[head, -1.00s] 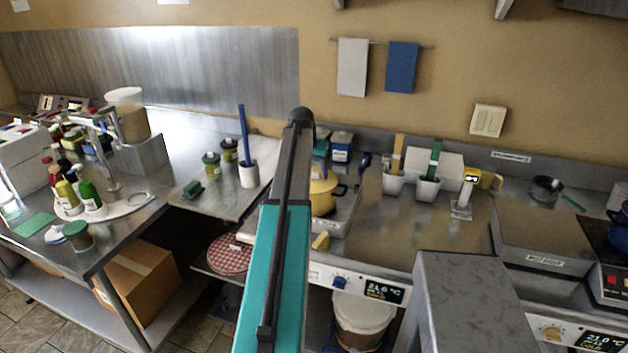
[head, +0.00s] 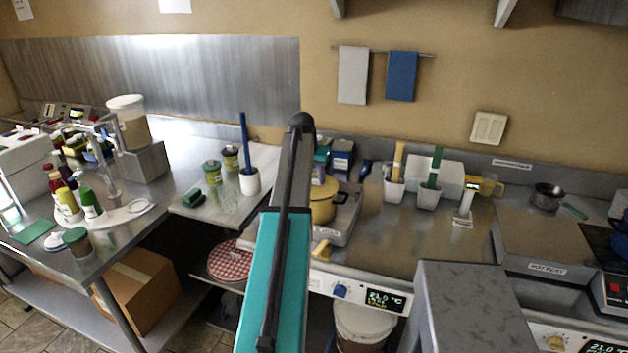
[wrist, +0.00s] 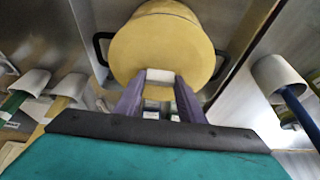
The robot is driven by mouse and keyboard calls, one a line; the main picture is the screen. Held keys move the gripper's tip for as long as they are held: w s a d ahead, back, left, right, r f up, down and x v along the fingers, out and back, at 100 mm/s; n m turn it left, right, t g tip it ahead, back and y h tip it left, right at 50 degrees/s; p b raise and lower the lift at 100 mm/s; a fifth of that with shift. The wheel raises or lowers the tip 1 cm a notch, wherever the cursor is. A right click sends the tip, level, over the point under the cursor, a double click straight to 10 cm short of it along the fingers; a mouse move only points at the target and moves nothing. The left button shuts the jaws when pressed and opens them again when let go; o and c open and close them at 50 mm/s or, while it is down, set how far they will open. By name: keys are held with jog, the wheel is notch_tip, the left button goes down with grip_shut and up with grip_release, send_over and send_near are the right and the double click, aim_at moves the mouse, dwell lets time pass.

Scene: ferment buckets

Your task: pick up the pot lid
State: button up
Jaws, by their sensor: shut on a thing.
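A yellow pot (head: 322,207) stands on the counter just right of my raised arm in the head view. Its round yellow pot lid (wrist: 163,40) fills the top middle of the wrist view, with the pot's dark handles (wrist: 101,47) out at both sides. My gripper (wrist: 160,84) has its two purple fingers shut on the lid's pale knob (wrist: 160,75). I cannot tell whether the lid is clear of the pot rim. In the head view my arm hides the gripper and part of the pot.
Left of the pot stand a white holder (head: 250,183) with a blue-handled brush and small green-lidded jars (head: 211,170). To its right are white holders (head: 394,189) with yellow and green handles. The counter between the pot and those holders is mostly clear.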

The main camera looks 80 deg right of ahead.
jog(key=shift+r+b, duration=0.65)
jog(key=shift+r, duration=0.7)
jog(key=a+r+b, duration=0.1)
jog(key=a+b, duration=0.3)
jog(key=a, duration=1.2)
jog(key=shift+s+r, duration=0.25)
jog(key=shift+s, duration=0.15)
